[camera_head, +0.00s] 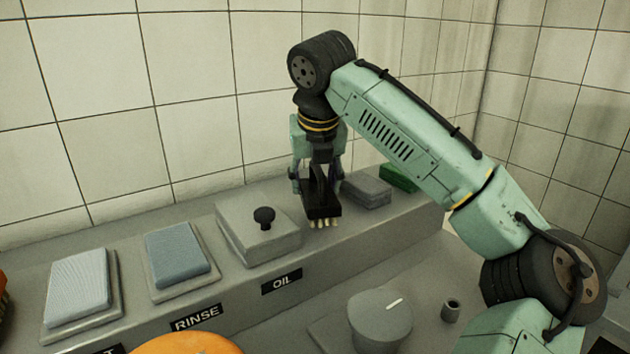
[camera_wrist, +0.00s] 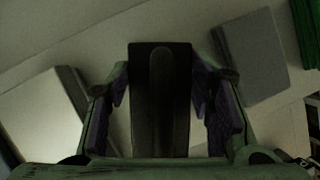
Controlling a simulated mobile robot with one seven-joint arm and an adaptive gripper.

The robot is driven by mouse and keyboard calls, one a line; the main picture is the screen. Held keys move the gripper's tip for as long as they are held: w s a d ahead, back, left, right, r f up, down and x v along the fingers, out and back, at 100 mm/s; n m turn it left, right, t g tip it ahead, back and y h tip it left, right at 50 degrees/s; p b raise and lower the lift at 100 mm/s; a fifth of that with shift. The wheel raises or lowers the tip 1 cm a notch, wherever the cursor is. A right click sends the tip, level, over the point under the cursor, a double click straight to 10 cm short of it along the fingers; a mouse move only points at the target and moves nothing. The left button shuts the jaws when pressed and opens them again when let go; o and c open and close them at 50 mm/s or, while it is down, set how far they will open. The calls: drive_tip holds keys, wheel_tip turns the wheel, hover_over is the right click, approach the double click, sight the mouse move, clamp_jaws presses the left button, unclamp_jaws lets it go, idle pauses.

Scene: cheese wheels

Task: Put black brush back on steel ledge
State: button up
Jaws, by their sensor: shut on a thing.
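The black brush (camera_head: 322,211) has pale bristles pointing down and a raised handle on top. My gripper (camera_head: 318,180) is shut on that handle from above. In the wrist view the brush (camera_wrist: 145,65) lies between the two dark finger pads of my gripper (camera_wrist: 160,105). The brush is over the grey steel ledge (camera_head: 400,213), between the lidded box (camera_head: 255,238) on its left and a grey block (camera_head: 367,189) on its right. I cannot tell whether its bristles touch the ledge.
A green pad (camera_head: 398,177) is on the ledge's right end. Left of the box, a blue-grey pad (camera_head: 177,255) and a paler pad (camera_head: 79,283) rest on plates. A grey round object (camera_head: 380,318) and a small cup (camera_head: 450,310) stand in front. The tiled wall (camera_head: 180,90) closes the back.

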drive_tip(key=shift+f, duration=0.25)
drive_tip(key=o, duration=1.4)
drive_tip(key=shift+o, duration=0.2)
drive_tip(key=v, duration=1.2)
drive_tip(key=shift+r, duration=0.15)
